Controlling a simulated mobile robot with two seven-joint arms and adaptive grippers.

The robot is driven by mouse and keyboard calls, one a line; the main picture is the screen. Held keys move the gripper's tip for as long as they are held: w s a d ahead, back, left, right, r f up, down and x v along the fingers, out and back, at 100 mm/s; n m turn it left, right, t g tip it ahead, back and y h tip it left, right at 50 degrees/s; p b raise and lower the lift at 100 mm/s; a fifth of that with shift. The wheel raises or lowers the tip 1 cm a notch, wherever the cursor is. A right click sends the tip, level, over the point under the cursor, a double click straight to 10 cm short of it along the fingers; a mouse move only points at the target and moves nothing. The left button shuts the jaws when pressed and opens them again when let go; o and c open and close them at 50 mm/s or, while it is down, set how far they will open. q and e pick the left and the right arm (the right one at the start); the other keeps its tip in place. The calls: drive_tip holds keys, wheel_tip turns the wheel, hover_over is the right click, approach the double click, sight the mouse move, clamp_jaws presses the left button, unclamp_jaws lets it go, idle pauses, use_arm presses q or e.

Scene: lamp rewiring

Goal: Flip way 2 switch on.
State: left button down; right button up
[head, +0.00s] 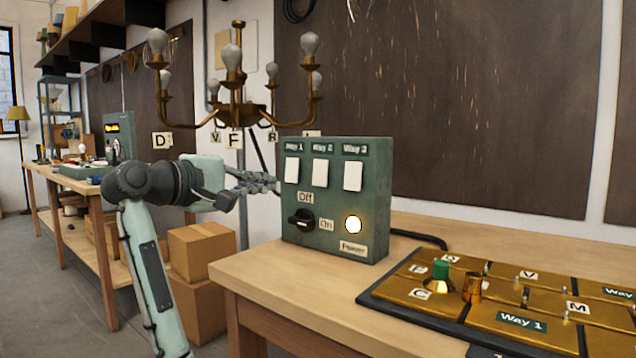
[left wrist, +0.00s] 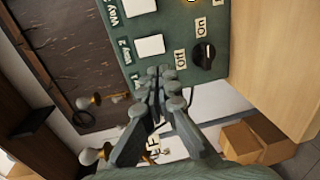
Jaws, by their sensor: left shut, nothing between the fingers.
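A green control box (head: 335,205) stands on the near bench, with three white switches labelled Way 1, Way 2 and Way 3. The Way 2 switch (head: 320,173) is the middle one; it also shows in the left wrist view (left wrist: 150,45). I cannot tell which way it is flipped. My left gripper (head: 274,184) is shut and empty at the box's left edge, close to the Way 1 switch (head: 292,170). In the left wrist view the shut fingertips (left wrist: 163,82) cover the Way 1 switch area; contact is unclear. My right gripper is not in view.
A black knob (head: 302,218) and a lit Power lamp (head: 353,224) sit below the switches. A brass chandelier (head: 233,100) hangs above and left of the box. A brass-plated board (head: 500,290) lies at right; cardboard boxes (head: 203,250) stand below left.

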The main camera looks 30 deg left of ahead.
use_arm(q)
drive_tip(key=p, duration=0.1)
approach(318, 182)
drive_tip(key=w, duration=0.6)
drive_tip(key=shift+d+f, duration=0.25)
drive_tip(key=shift+f, duration=0.1)
drive_tip(key=shift+w+f, duration=0.1)
drive_tip(key=shift+w, duration=0.3)
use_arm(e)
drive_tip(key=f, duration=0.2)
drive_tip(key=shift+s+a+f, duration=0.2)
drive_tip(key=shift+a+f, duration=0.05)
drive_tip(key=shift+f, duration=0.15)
